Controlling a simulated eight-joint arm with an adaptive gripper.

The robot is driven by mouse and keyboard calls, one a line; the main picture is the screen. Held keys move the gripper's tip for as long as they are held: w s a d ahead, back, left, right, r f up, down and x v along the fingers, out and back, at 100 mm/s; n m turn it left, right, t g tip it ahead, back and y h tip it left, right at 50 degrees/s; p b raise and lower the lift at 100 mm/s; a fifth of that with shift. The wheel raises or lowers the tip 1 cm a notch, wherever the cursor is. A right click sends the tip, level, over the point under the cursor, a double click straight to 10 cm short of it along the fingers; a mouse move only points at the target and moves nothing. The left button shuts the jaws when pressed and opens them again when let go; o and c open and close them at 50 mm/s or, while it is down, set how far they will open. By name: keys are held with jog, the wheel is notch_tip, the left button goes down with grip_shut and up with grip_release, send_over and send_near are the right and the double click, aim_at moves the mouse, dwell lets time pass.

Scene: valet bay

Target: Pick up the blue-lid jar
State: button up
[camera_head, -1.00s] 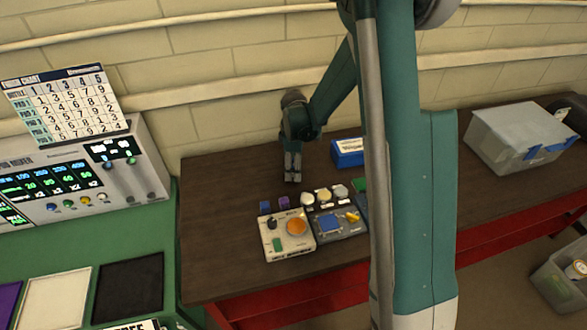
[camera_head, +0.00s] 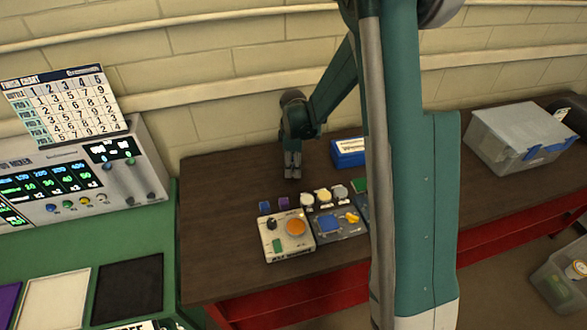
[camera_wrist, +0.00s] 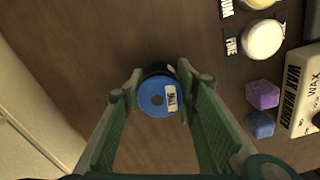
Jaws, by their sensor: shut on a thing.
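The blue-lid jar (camera_wrist: 153,101) shows in the wrist view as a round blue lid with a white label, between the two green fingers. My gripper (camera_wrist: 157,88) is shut on it, with a fingertip at each side of the jar. In the head view my gripper (camera_head: 292,172) points down over the back of the dark brown bench (camera_head: 225,230). The jar cannot be made out there. Whether its base touches the bench is hidden.
A wax warmer box (camera_head: 287,236) with an orange disc stands in front. Blue and purple cubes (camera_wrist: 262,94) and round pads (camera_wrist: 262,38) sit close by. A blue box (camera_head: 347,153) is to the right, and a grey lidded bin (camera_head: 515,140) farther right. The wall is close behind.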

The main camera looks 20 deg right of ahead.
jog(key=shift+r, duration=4.6)
jog(key=shift+d, duration=0.15)
